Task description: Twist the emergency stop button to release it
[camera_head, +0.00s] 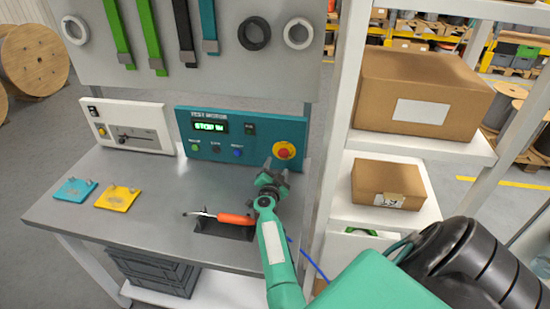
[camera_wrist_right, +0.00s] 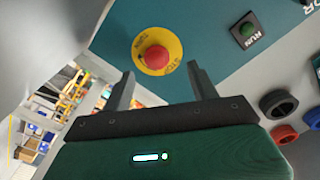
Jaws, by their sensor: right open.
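The emergency stop button is a red knob on a yellow disc (camera_head: 284,151) at the right end of the teal test panel (camera_head: 240,155). It also shows in the right wrist view as a red knob (camera_wrist_right: 156,57), up ahead between the fingers. My right gripper (camera_head: 272,168) is below and slightly left of the button in the head view. In the right wrist view, its two fingers (camera_wrist_right: 160,88) are spread apart with nothing between them, short of the button and apart from it. The panel display (camera_head: 210,127) is lit with green text. My left gripper is not in view.
An orange-handled tool (camera_head: 236,218) lies in a dark holder on the grey bench (camera_head: 160,215). A white instrument box (camera_head: 130,124) and blue and yellow plates stand left. A shelf with cardboard boxes (camera_head: 420,92) stands close on the right. The green run button (camera_wrist_right: 247,30) is on the panel.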

